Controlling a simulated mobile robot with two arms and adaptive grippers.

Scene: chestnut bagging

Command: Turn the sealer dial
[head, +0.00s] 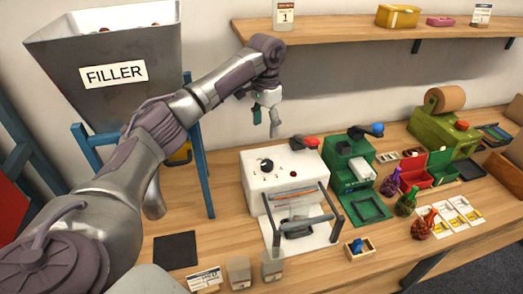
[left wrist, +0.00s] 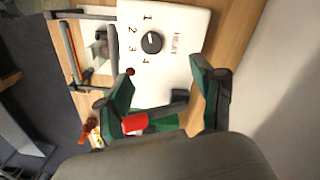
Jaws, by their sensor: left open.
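The white sealer (head: 285,190) stands on the bench with its black round dial (head: 266,165) on the sloped top. In the left wrist view the dial (left wrist: 152,42) sits beside the numbers 1 to 4 and the word HEAT; its pointer setting is too small to tell. My left gripper (head: 266,118) hangs open and empty above and behind the sealer, apart from the dial. In the left wrist view its two green-padded fingers (left wrist: 163,75) are spread, with the dial beyond the tips. My right gripper is not in view.
A red-ended lever (head: 308,142) is at the sealer's back right, and also shows between my fingers (left wrist: 135,123). A green press (head: 352,165) stands right of it. The filler hopper (head: 110,75) is left, a shelf (head: 350,30) above. A dark pad (head: 175,250) lies in front.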

